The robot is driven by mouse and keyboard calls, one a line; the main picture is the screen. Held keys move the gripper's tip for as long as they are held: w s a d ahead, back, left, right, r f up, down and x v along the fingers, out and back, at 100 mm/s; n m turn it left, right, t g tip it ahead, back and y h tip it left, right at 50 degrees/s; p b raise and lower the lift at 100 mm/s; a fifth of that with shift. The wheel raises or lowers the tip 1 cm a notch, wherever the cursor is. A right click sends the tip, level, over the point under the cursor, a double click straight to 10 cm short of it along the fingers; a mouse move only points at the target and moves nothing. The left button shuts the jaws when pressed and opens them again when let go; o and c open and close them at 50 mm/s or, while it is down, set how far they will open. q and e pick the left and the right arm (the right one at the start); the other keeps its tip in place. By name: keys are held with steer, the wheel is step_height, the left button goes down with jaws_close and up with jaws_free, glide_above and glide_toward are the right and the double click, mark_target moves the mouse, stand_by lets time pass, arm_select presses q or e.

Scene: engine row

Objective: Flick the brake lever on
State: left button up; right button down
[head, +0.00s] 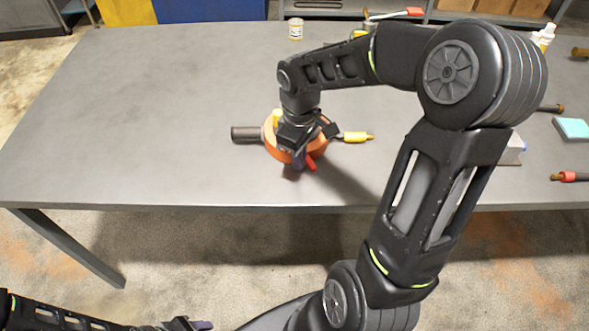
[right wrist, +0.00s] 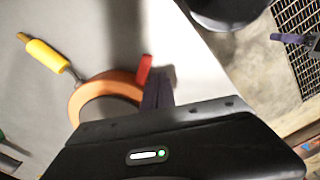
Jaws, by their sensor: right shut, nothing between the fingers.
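An orange round-bodied device (head: 272,150) lies on the grey table, with a dark cylinder (head: 246,134) at its left. It shows as an orange curved rim (right wrist: 105,84) in the right wrist view. A short red lever (head: 310,163) sticks out at its front edge; it also shows in the right wrist view (right wrist: 144,70). My right gripper (head: 298,162) is shut and empty, pointing down at the device's front. Its purple fingers (right wrist: 157,92) are right beside the red lever; I cannot tell whether they touch. My left gripper (head: 192,324) is low at the bottom edge, partly cut off.
A yellow-handled tool (head: 356,137) lies just right of the device. A small jar (head: 295,28) stands at the back. A teal block (head: 573,128) and a red-handled tool (head: 570,176) lie far right. The table's left half (head: 140,110) is clear.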

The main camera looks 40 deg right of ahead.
step_height(320, 180, up, 7)
steer(key=p, duration=0.5)
steer(key=shift+w+a, duration=0.25)
steer(key=shift+w, duration=0.15)
